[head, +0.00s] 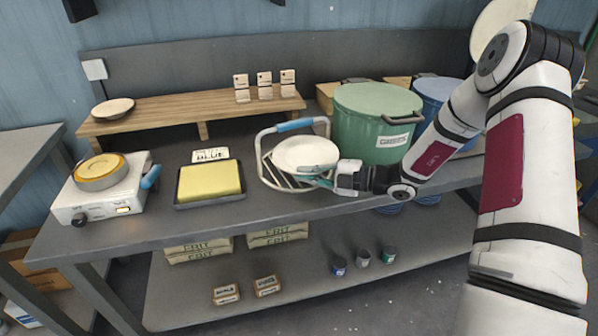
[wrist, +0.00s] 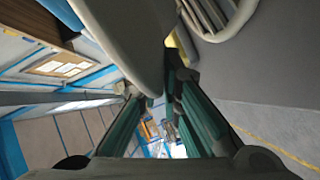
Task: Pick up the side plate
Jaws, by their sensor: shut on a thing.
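A white plate (head: 305,153) is tilted at the wire rack with the blue handle (head: 262,163); I cannot tell whether it still touches the rack. My gripper (head: 322,181) reaches in from the right and is shut on the plate's lower right edge. In the wrist view the plate (wrist: 128,38) fills the upper middle as a large grey-white shape, its edge coming down between the teal fingers of my gripper (wrist: 166,92). The far fingertip is partly hidden by the plate.
A green bin (head: 362,125) stands close behind and right of the rack, with a blue bin (head: 436,95) beyond. A tray with a yellow sponge-like block (head: 209,180) lies to the left. Another small plate (head: 113,109) rests on the wooden shelf (head: 170,117).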

